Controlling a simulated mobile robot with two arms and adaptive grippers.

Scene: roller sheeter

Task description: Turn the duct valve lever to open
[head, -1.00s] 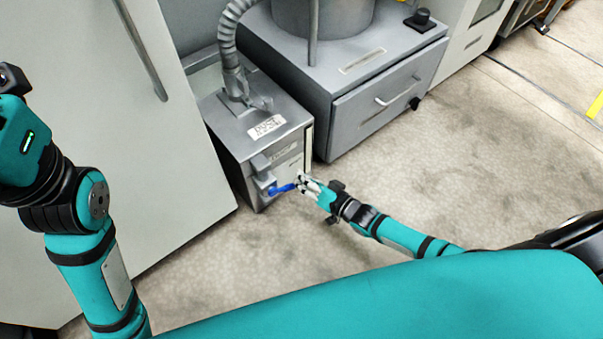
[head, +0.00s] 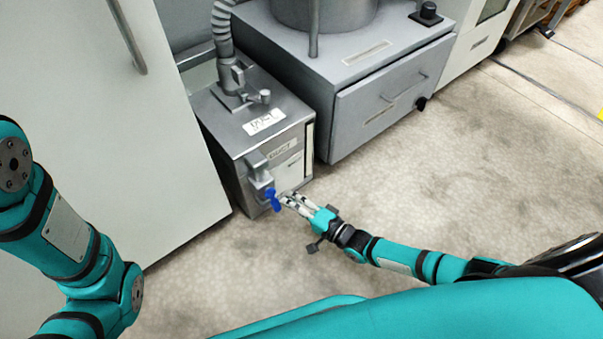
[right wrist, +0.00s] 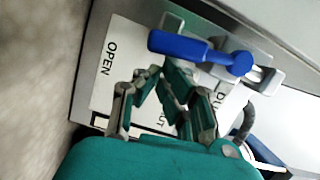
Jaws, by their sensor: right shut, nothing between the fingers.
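The blue lever (head: 271,199) is on the front of a grey metal duct box (head: 262,122). In the right wrist view the blue lever (right wrist: 190,48) points left from its pivot, toward the side of the plate (right wrist: 112,75) printed OPEN. A second word on the plate is partly hidden by my fingers. My right gripper (head: 284,199) is shut and empty, with its fingertips close beside the lever. In the right wrist view the gripper fingers (right wrist: 160,80) lie just below the lever; I cannot tell whether they touch it. My left gripper is out of view.
A tall pale cabinet (head: 110,130) stands left of the duct box. A grey machine base with a drawer (head: 390,95) stands to its right. A ribbed hose (head: 222,30) rises from the box top. The floor (head: 470,170) in front and to the right is clear.

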